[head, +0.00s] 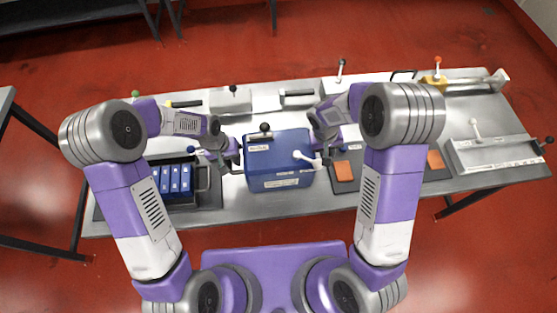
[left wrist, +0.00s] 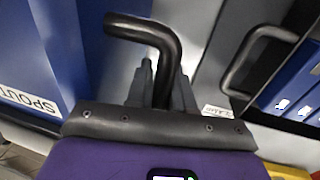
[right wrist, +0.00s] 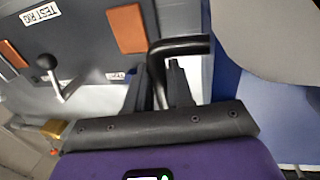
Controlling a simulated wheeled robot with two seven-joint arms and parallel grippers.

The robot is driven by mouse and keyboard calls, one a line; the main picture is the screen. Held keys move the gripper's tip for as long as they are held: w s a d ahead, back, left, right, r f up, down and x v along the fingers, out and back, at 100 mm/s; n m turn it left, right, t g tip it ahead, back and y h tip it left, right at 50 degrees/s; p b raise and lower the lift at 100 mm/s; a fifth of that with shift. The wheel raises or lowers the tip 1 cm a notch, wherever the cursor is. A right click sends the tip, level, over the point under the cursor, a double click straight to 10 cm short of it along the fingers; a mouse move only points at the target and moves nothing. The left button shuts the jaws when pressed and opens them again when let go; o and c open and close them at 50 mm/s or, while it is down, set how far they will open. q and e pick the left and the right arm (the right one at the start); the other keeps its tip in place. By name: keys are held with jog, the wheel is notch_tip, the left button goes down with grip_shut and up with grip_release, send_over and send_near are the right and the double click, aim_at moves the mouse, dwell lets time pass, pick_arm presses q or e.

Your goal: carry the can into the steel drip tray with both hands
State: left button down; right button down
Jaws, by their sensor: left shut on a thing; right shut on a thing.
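The can is a wide blue box (head: 278,162) with a black knob on top and a black bent handle on each side. It is upright between my two grippers at mid-table. My left gripper (head: 232,158) is shut on its left handle, which shows between the fingers in the left wrist view (left wrist: 165,60). My right gripper (head: 325,154) is shut on its right handle, also seen in the right wrist view (right wrist: 180,45). A "SPOUT" label is on the can's blue side (left wrist: 30,100). I cannot tell whether the can touches the table. I cannot surely pick out the steel drip tray.
Left of the can, a dark handled tray (head: 208,197) holds several blue blocks. Right of it lies a dark board with orange pads (head: 345,171). A grey shallow fixture with a lever (head: 495,153) is far right. Grey fixtures line the back. Some table front is bare.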

pick_arm(q)
jog(key=shift+w+r, duration=0.15)
jog(key=shift+r, duration=0.15)
pick_arm(e)
jog(key=shift+w+r, duration=0.15)
jog(key=shift+r, duration=0.1)
